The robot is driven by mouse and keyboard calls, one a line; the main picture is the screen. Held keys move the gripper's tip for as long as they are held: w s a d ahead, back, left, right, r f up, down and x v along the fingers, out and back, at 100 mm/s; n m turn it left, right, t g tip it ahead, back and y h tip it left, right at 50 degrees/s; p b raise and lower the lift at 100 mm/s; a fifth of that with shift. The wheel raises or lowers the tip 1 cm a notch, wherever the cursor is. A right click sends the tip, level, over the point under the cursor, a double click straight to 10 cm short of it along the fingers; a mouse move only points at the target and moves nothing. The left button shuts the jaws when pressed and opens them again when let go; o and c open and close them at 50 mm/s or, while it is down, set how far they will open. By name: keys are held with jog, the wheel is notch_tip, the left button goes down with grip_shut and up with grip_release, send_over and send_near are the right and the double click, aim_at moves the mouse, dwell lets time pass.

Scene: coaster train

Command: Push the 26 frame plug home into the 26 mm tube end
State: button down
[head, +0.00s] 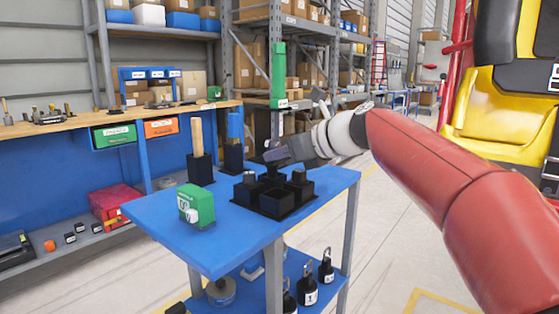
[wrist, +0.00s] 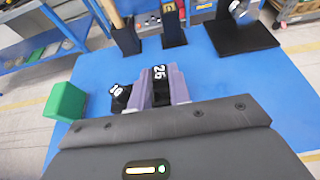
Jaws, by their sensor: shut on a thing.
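My gripper (head: 273,155) is above the blue table, over a black block set (head: 262,204) with several raised parts. In the wrist view my gripper (wrist: 161,76) has its grey-purple fingers shut on a black plug (wrist: 159,73) with a white "26" on it. The plug's lower end is hidden by the fingers and the gripper body. A second black piece with a white number (wrist: 119,92) stands just left of the fingers. I cannot clearly pick out the 26 mm tube end in either view.
The blue table (head: 165,222) carries a green box (head: 197,205) at the front left. A wooden handle (head: 197,136) and a blue-topped piece (head: 235,127) stand in black holders behind. A black base plate (wrist: 245,40) lies at the wrist view's upper right. The table's right side is clear there.

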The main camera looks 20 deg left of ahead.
notch_tip(320, 180, up, 18)
jog(key=p, duration=0.5)
jog(key=shift+f, duration=0.15)
dwell(0.7)
